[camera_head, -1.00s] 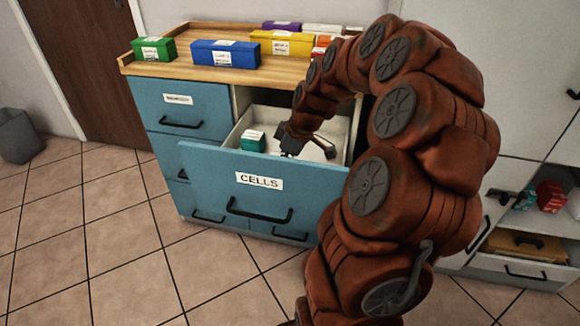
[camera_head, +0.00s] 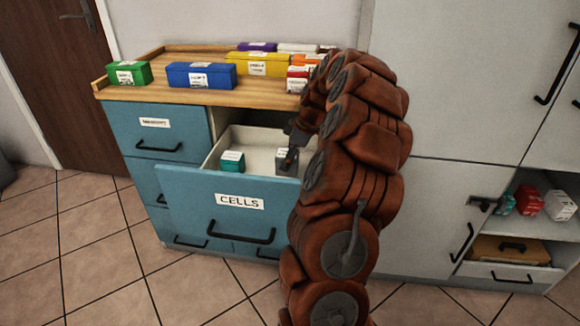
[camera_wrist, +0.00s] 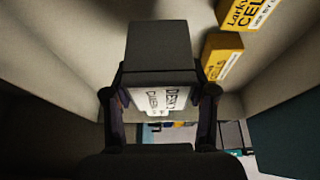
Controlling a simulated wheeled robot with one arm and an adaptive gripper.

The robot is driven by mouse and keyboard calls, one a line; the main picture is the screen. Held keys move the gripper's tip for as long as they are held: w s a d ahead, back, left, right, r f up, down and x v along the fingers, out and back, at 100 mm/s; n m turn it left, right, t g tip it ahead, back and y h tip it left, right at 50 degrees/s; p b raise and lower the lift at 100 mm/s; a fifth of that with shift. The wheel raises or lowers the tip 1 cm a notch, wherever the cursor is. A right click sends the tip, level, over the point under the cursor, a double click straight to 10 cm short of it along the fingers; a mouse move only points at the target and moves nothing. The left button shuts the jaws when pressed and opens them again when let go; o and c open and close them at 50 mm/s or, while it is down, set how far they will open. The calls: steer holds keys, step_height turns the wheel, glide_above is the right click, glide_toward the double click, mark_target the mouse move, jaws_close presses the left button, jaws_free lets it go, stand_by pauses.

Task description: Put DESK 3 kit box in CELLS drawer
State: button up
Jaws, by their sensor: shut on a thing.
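The CELLS drawer (camera_head: 235,200) is a blue-fronted, pulled-out drawer with a pale interior and a white CELLS label. My gripper (camera_wrist: 159,92) is shut on a dark grey box (camera_wrist: 158,48) with a white label, its fingers on either side. The label seems to read DESK; the rest is hard to read. In the head view, the grey box (camera_head: 287,161) shows at the right of the drawer opening, partly behind my arm. Whether it touches the drawer floor I cannot tell.
A teal box (camera_head: 232,161) stands in the drawer at the left. Yellow boxes (camera_wrist: 222,56) lie beside the held box in the wrist view. Several coloured boxes, including a blue one (camera_head: 201,76), stand on the wooden top (camera_head: 150,93). White cabinets are at right.

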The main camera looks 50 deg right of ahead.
steer(key=shift+w+d+f, duration=0.15)
steer(key=shift+w+d, duration=0.05)
steer(key=shift+d, duration=0.4)
steer(key=shift+f+b, duration=0.4)
steer(key=shift+f, duration=1.25)
steer(key=shift+f, duration=0.15)
steer(key=o, duration=1.3)
steer(key=shift+o, duration=0.2)
steer(key=p+v, duration=0.1)
steer(key=v, duration=0.6)
steer(key=shift+r, duration=0.45)
